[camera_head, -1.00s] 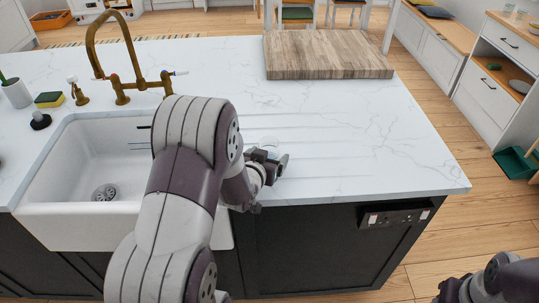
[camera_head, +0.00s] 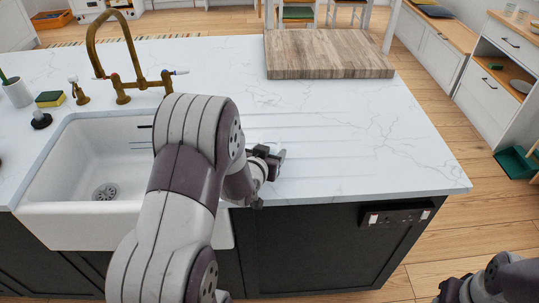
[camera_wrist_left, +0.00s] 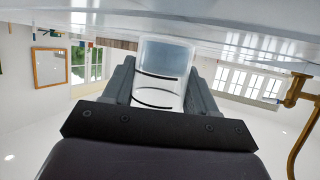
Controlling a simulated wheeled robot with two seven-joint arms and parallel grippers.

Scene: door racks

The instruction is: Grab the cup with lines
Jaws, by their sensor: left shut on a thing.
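The cup with lines (camera_wrist_left: 163,75) is clear with dark curved lines around it. In the left wrist view it sits between the two fingers of my left gripper (camera_wrist_left: 160,92), which is shut on it. In the head view my left gripper (camera_head: 273,160) is low over the front part of the counter, right of the sink. The cup is hard to make out there. Part of my right arm shows at the bottom right corner of the head view; whether its gripper (camera_head: 448,291) is open or shut is unclear.
The white counter (camera_head: 350,130) is clear right of my left gripper. A wooden board (camera_head: 328,55) lies at its back. The sink (camera_head: 60,185) and brass tap (camera_head: 122,85) are on the left, with a sponge (camera_head: 50,98) beside them.

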